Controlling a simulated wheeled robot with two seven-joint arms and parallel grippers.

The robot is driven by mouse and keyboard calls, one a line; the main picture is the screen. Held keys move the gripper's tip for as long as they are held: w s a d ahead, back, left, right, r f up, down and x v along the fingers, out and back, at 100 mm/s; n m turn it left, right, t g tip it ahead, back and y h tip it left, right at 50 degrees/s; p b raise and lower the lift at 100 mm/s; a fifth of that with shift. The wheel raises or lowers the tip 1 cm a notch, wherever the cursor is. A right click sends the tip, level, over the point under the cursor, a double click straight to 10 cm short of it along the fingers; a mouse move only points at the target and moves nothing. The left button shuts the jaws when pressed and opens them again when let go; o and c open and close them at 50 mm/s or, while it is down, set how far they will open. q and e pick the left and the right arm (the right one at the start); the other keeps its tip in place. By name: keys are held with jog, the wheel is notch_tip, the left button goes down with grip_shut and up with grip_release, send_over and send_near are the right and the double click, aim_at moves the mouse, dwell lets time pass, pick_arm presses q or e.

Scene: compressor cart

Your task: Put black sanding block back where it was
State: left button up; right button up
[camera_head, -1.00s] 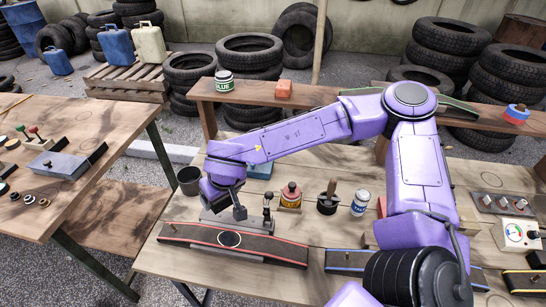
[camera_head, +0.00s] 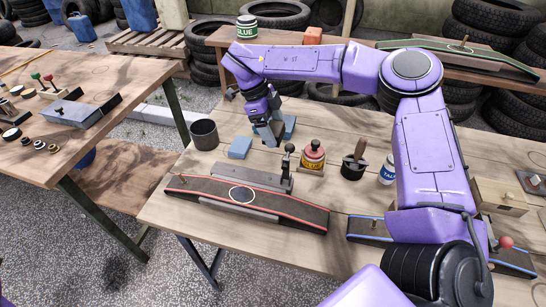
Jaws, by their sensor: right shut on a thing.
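My right gripper (camera_head: 270,137) reaches in from the right and points down at the back left of the wooden bench (camera_head: 180,211). It is shut on a dark piece, which looks like the black sanding block but is mostly hidden by the fingers. I cannot tell whether the piece touches the bench. A blue block (camera_head: 240,147) lies just left of the gripper, and another blue block (camera_head: 289,125) is partly visible just right of it. My left gripper is not in view.
A dark cup (camera_head: 204,134) stands left of the blue blocks. A red-topped bottle (camera_head: 313,156), a brush pot (camera_head: 353,167) and a talc bottle (camera_head: 388,170) stand to the right.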

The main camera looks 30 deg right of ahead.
aim_at(278, 157)
notch_tip(278, 157, down, 8)
jog(key=shift+r, duration=0.15)
jog(key=o, duration=0.9)
jog(key=shift+o, duration=0.2)
jog(key=v, duration=1.2)
jog(key=shift+s+d+r, duration=0.1)
